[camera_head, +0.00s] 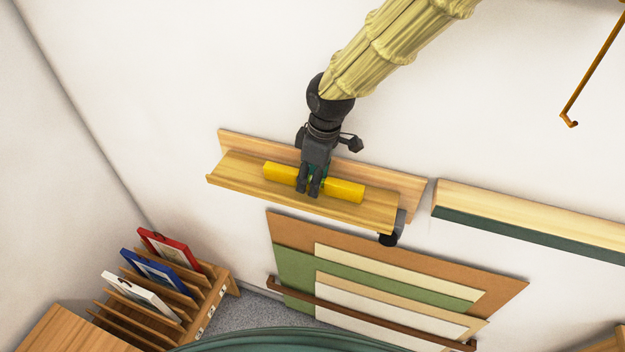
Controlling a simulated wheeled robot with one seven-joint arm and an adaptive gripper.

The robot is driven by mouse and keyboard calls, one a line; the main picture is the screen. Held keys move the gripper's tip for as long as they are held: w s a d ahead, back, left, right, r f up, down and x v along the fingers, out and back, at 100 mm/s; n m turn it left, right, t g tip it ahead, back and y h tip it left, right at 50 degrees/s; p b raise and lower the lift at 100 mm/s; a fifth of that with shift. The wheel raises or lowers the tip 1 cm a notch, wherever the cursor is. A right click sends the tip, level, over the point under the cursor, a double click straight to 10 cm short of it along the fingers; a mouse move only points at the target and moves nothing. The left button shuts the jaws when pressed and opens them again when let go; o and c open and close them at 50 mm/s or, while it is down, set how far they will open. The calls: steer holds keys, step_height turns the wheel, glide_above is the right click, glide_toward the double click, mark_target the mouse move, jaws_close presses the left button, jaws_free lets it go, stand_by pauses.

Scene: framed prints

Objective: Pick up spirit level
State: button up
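The spirit level (342,190) is a yellow bar lying lengthwise on a wooden wall shelf (232,172). My gripper (309,191) reaches down from above to the middle of the level. Its two dark fingers are close together and overlap the bar in the picture, hiding its middle part. Yellow shows on both sides of the fingers. The level appears to rest on the shelf. Whether the fingers press on it or stand around it without touching cannot be made out.
A black hook or clamp (391,238) sits at the shelf's right end. Another wooden ledge (530,212) is to the right. Below are coloured boards (294,270) and a slotted rack (217,296) with red, blue and white frames. A bronze rod (594,68) hangs upper right.

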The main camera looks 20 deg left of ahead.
jaws_close()
